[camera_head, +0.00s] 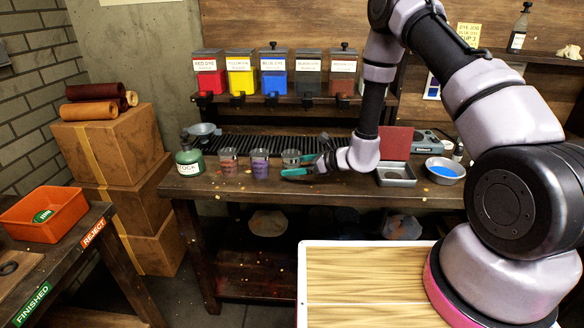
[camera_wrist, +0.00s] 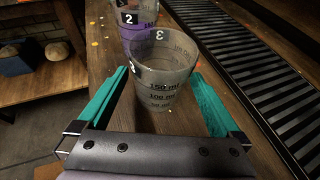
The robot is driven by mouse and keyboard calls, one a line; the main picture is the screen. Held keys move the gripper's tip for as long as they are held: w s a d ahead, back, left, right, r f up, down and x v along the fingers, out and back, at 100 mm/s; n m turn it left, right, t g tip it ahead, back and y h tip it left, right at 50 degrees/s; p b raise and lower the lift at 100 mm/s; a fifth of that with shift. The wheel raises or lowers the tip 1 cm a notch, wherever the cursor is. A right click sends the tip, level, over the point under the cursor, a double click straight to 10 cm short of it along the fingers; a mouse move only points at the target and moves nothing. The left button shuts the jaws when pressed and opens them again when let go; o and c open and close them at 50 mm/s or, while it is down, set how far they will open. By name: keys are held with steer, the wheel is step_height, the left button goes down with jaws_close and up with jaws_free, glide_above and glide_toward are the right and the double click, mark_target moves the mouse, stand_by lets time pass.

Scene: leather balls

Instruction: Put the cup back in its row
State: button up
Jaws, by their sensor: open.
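A clear measuring cup marked 3 (camera_wrist: 165,78) stands upright on the wooden bench, with ml lines on its side. My gripper (camera_wrist: 158,85) is open, its teal fingers on either side of this cup; I cannot tell whether they touch it. Cup 2 (camera_wrist: 135,18), with a purple tint, is just beyond it. In the head view, cup 3 (camera_head: 290,157) is at the right end of a row with the purple-tinted cup 2 (camera_head: 260,165) and another cup (camera_head: 228,162). My gripper (camera_head: 303,164) reaches it from the right.
A green bottle (camera_head: 189,161) stands left of the cups. A black slatted rack (camera_head: 270,144) runs behind them, below several dye dispensers (camera_head: 273,75). A metal tray (camera_head: 396,175) and a bowl of blue dye (camera_head: 445,171) are to the right.

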steer(key=v, duration=1)
steer(key=shift+s+d+r, duration=0.1)
steer(key=shift+s+d, duration=0.05)
steer(key=shift+d, duration=0.05)
steer(key=s+r+n+g, duration=0.2)
steer(key=s+r+n, duration=0.25)
steer(key=r, duration=0.65)
steer(key=s+r+n+g, duration=0.35)
steer(key=r+n, duration=0.25)
steer(key=r, duration=0.5)
steer(key=s+d+r+n+t+h, duration=0.7)
steer(key=s+d+r+h, duration=0.3)
steer(key=s+d+r, duration=0.4)
steer(key=d+r+n, duration=0.1)
steer(key=d+r, duration=0.1)
steer(key=d, duration=0.1)
steer(key=shift+s, duration=0.2)
